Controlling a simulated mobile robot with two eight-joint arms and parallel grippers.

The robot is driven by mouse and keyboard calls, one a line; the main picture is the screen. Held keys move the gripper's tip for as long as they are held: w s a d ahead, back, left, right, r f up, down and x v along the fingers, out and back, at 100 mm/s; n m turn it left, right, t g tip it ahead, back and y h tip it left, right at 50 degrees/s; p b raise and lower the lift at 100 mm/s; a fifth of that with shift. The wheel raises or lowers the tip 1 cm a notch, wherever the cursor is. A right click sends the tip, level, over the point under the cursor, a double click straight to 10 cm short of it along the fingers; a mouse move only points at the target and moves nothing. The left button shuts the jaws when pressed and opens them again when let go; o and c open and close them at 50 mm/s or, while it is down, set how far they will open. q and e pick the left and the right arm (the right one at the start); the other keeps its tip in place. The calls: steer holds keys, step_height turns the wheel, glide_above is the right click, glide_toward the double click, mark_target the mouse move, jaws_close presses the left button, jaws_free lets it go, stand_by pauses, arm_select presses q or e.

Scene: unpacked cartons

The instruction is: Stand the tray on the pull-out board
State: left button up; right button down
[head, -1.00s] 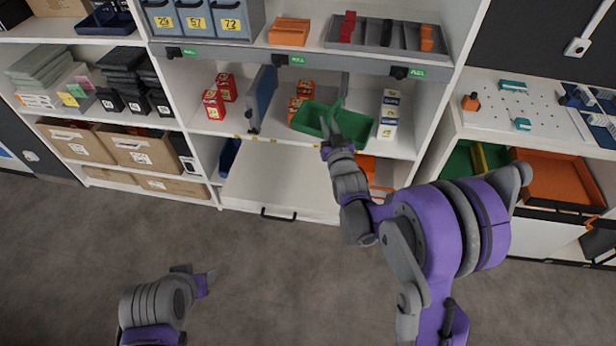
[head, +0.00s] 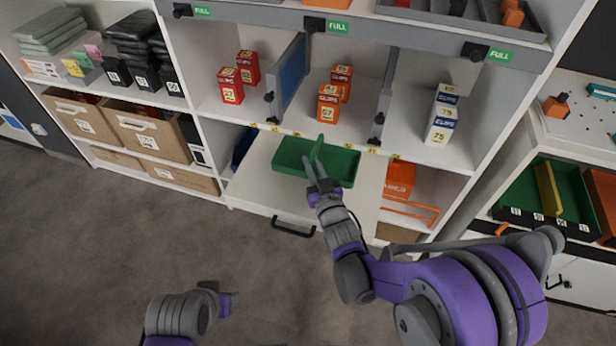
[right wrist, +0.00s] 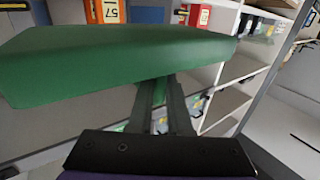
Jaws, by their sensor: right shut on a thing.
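The green tray (head: 343,166) is over the pale pull-out board (head: 258,190), toward its back, and looks about level. I cannot tell whether it touches the board. My right gripper (head: 318,174) is shut on the tray's near wall. In the right wrist view the tray (right wrist: 100,65) fills the upper left, with its wall at the fingers (right wrist: 160,95). The board is pulled out below the shelf and has a black handle (head: 292,227) on its front edge. My left gripper (head: 229,303) hangs low over the floor, away from the tray; its jaw opening is unclear.
Above the board a shelf holds red boxes (head: 231,86), orange boxes (head: 329,103), white-and-blue boxes (head: 441,125) and upright dividers (head: 287,80). Orange things (head: 399,180) stand right of the board. The board's front part is bare.

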step_height(320, 180, down, 5)
steer(key=shift+s+d+r+b, duration=0.1)
steer(key=shift+s+r+b, duration=0.1)
steer(key=shift+b, duration=0.35)
steer(key=shift+f+b, duration=0.5)
steer(key=shift+f, duration=1.6)
steer(key=shift+f, duration=0.15)
steer(key=c, duration=0.9)
jaws_free()
steer(key=shift+o, duration=0.2)
